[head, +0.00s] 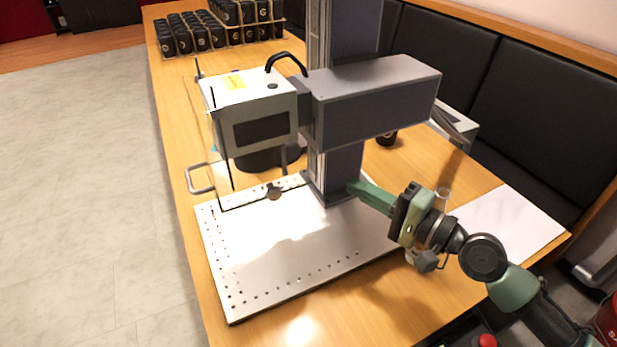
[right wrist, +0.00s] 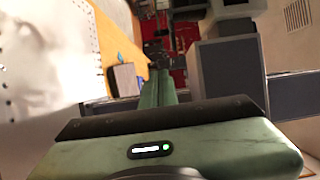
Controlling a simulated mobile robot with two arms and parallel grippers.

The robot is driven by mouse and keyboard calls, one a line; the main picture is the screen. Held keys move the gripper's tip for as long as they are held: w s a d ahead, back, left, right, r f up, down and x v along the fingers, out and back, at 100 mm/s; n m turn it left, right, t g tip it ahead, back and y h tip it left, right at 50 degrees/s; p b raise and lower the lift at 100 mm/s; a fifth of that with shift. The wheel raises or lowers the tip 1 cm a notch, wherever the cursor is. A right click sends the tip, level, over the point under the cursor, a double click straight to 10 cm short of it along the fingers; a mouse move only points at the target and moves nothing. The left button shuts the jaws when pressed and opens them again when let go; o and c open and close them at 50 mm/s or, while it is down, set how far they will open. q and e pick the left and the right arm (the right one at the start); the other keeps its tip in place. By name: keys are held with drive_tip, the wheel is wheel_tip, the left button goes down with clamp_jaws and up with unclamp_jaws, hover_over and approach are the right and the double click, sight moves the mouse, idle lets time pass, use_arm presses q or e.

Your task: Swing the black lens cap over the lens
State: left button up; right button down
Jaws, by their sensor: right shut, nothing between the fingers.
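The laser marker (head: 375,95) stands on the table with its pale head (head: 255,105) over a perforated metal plate (head: 290,255). A wide black round part shows under the head (head: 250,162); I cannot tell whether it is the lens. A small dark round piece, perhaps the lens cap (head: 274,192), shows below it near the plate's back edge. My right gripper (head: 353,186) is shut and empty, its green fingers beside the column's foot, to the right of that piece and apart from it. The fingers also show in the right wrist view (right wrist: 158,75). My left gripper is out of view.
The column (head: 340,170) stands between my right gripper and the area under the head. Rows of black cups (head: 215,30) stand at the table's back. A white sheet (head: 508,222) lies at the right. The plate's front is clear.

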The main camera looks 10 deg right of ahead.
drive_tip(key=s+a+p+x, duration=0.2)
drive_tip(key=p+x, duration=0.3)
drive_tip(key=x, duration=0.7)
drive_tip(key=shift+w+a, duration=0.35)
drive_tip(key=shift+a, duration=0.05)
drive_tip(key=shift+w+a+p, duration=0.35)
drive_tip(key=shift+a+p, duration=0.15)
drive_tip(key=shift+a, duration=0.05)
drive_tip(key=shift+d, duration=0.1)
